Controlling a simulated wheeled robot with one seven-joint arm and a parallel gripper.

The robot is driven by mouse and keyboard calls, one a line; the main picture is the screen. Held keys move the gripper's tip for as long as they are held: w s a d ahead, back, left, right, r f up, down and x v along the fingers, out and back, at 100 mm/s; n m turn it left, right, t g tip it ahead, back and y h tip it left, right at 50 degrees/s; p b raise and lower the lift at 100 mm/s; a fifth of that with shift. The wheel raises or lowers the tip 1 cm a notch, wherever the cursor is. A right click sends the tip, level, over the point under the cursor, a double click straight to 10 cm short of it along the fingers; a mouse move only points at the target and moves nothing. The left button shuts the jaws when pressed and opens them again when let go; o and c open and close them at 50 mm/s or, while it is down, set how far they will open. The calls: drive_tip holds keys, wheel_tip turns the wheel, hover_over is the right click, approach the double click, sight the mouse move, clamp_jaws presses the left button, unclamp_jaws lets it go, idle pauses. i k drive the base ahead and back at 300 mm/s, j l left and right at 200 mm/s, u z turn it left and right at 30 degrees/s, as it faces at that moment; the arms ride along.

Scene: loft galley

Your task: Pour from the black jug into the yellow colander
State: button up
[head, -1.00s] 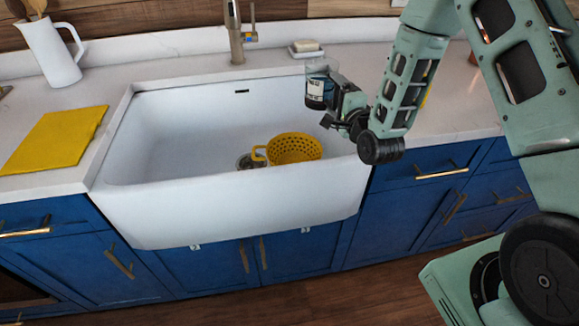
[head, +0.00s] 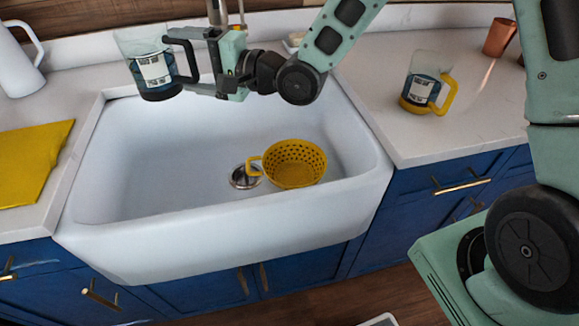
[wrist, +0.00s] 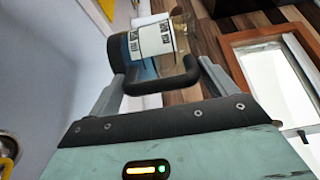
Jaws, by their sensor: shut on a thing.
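The black jug (head: 153,72) is a clear jug with a black handle, a white label and dark blue contents low inside. My gripper (head: 207,86) is shut on its handle and holds it nearly upright above the back left of the sink. The wrist view also shows the jug (wrist: 152,42) between my fingers (wrist: 163,82). The yellow colander (head: 294,170) sits upright in the sink, its handle pointing left. It is to the right of the jug and nearer to me, well apart from it. Its bottom is hidden.
The white sink (head: 150,215) has a drain (head: 244,178) left of the colander. A similar jug with a yellow handle (head: 424,88) stands on the right counter, near a copper cup (head: 498,37).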

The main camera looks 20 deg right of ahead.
sight(288, 164)
drive_tip(key=k, duration=1)
